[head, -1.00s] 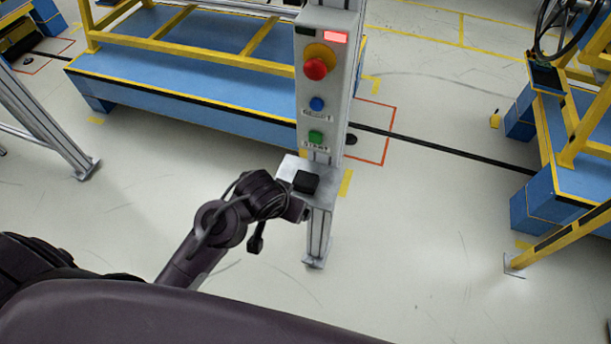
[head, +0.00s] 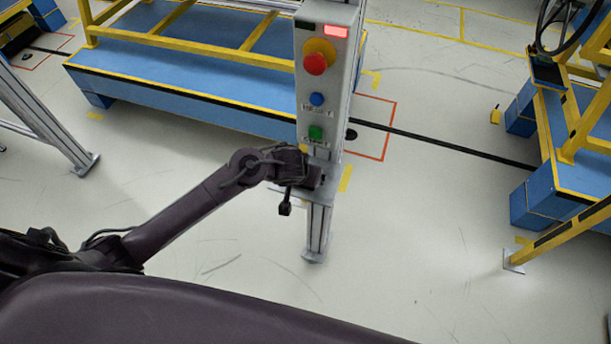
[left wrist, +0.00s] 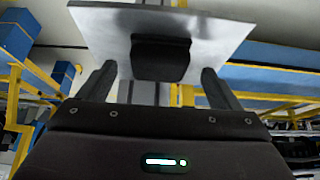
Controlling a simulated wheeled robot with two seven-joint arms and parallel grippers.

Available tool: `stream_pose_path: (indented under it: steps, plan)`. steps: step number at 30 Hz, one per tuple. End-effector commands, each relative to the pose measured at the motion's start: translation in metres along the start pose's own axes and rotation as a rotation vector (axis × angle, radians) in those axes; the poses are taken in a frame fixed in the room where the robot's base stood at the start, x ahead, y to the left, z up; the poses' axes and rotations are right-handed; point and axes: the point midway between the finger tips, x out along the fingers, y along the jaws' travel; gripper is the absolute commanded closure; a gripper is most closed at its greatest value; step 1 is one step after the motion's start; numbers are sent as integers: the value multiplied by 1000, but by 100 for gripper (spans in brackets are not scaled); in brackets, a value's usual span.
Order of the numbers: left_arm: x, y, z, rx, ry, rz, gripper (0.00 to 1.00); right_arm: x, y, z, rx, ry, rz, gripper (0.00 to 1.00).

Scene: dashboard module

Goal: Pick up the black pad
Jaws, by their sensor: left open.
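The black pad (left wrist: 160,58) is a small dark block on a grey metal shelf (left wrist: 100,25) in the left wrist view. My left gripper (left wrist: 159,72) is open, with one finger on each side of the pad and a visible gap at both sides. In the head view my left gripper (head: 314,176) is at the shelf (head: 327,193) on the control post and hides most or all of the pad. My right gripper is not in view.
The control post (head: 308,95) rises just behind the shelf, with a red knob (head: 316,63), a blue button (head: 317,99) and a green button (head: 316,132). A blue platform with yellow rails (head: 190,100) stands behind.

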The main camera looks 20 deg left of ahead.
Motion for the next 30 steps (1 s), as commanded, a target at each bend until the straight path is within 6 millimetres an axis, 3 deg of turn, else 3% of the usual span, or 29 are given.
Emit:
stream_pose_path:
  steps: [4,12,23,30]
  plan:
    - [16,0,0,0,0,-1,15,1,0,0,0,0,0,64]
    - [17,0,0,0,1,1,16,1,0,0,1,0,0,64]
    - [17,1,0,0,0,1,62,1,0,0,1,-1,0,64]
    - [17,1,0,0,1,1,63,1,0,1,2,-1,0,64]
